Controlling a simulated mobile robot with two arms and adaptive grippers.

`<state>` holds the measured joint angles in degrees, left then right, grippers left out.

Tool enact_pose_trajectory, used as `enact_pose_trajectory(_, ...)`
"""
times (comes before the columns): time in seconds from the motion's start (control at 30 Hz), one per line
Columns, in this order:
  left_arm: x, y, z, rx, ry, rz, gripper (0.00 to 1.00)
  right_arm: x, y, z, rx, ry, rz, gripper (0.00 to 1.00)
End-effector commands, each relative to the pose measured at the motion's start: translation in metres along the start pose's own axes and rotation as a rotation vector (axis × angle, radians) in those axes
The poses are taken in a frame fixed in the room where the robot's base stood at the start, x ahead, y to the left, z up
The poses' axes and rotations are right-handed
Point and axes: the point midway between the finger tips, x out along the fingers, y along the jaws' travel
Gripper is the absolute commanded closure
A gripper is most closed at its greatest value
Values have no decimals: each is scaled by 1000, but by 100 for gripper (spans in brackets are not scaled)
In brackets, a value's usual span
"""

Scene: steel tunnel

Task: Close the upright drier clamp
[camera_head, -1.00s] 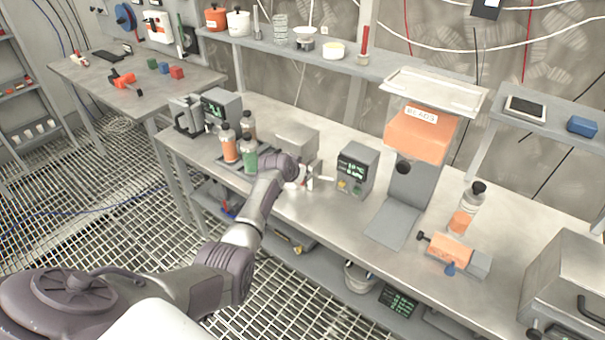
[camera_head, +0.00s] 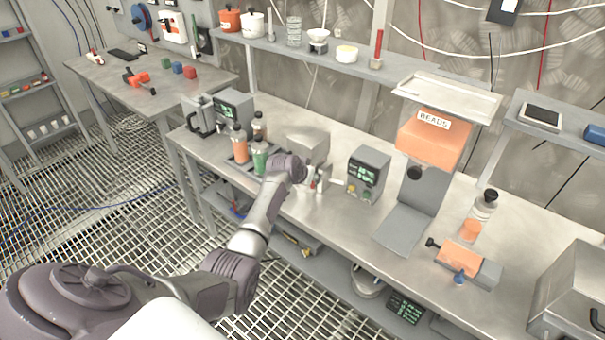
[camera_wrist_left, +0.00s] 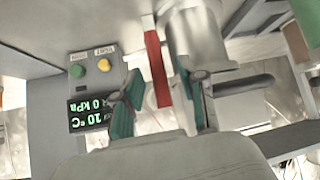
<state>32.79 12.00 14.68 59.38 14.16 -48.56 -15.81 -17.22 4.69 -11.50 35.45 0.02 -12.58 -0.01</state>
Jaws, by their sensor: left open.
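My left gripper (camera_wrist_left: 162,102) is open, its teal-padded fingers apart. It also shows in the head view (camera_head: 316,184), close to the bench top and left of the drier's display box (camera_head: 367,173). In the left wrist view a red lever (camera_wrist_left: 157,68), seemingly the clamp's handle, stands between the fingers. I cannot tell whether either finger touches it. A metal cylinder (camera_wrist_left: 195,40) is beside the lever, partly behind the right finger. The display box (camera_wrist_left: 90,92) is at the left, reading 10 °C and 0 kPa. The clamp is mostly hidden by my arm in the head view.
Bottles (camera_head: 260,158) stand left of the gripper, and a grey metal box (camera_head: 307,146) is just behind it. A bead dispenser (camera_head: 434,130) stands right of the display box. An orange clamped piece (camera_head: 462,256) lies further right. A shelf (camera_head: 400,68) runs above the bench.

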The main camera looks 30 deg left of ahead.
Motion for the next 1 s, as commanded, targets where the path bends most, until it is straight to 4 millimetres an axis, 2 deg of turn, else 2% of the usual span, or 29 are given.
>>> enact_pose_trajectory(0.4, -68, -1, 0, 2, 1, -2, 59, 0, -1, -1, 1, 2, -1, 60)
enact_pose_trajectory(0.6, -94, 0, 0, 0, 0, -1, 59, 0, -1, -1, 1, 2, -1, 60)
enact_pose_trajectory(0.77, -102, 0, 0, 0, -1, 0, 59, 0, -1, -1, 1, 2, -1, 60)
enact_pose_trajectory(1.0, -104, 0, 0, -1, -1, 0, 59, 0, -1, -1, 1, 2, -1, 60)
